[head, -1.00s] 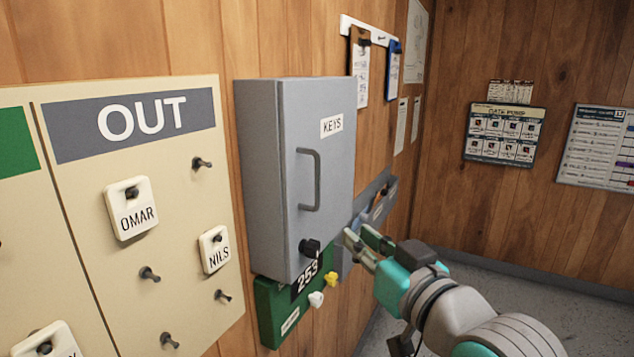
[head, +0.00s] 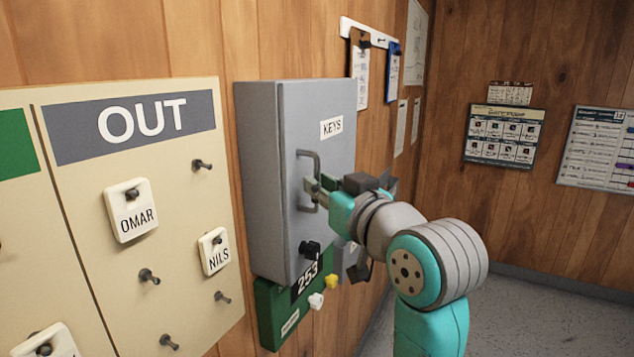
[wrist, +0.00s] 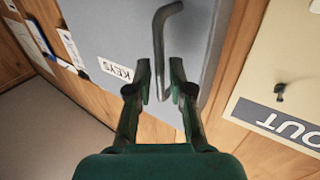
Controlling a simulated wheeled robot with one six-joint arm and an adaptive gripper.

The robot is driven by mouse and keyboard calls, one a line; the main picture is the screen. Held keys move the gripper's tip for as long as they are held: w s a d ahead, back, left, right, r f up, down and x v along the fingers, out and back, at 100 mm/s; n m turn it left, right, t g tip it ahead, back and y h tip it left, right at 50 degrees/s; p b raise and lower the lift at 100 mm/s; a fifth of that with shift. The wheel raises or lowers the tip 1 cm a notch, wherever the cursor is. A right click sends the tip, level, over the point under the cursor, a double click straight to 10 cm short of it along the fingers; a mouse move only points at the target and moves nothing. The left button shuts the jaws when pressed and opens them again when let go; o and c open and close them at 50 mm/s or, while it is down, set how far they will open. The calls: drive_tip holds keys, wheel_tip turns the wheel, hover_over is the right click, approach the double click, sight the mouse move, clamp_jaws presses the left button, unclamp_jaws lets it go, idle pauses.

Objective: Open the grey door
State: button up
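The grey door (head: 300,120) is the front of a wall-mounted key cabinet with a white "KEYS" label (head: 331,127). It looks closed flush with the cabinet body. The fingers hide part of the handle.
The OUT board (head: 190,260) with pegs and name tags is to the left. Floor at right is clear.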

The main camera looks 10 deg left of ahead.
drive_tip(key=shift+x, duration=1)
clamp_jaws()
drive_tip(key=shift+d, duration=0.1)
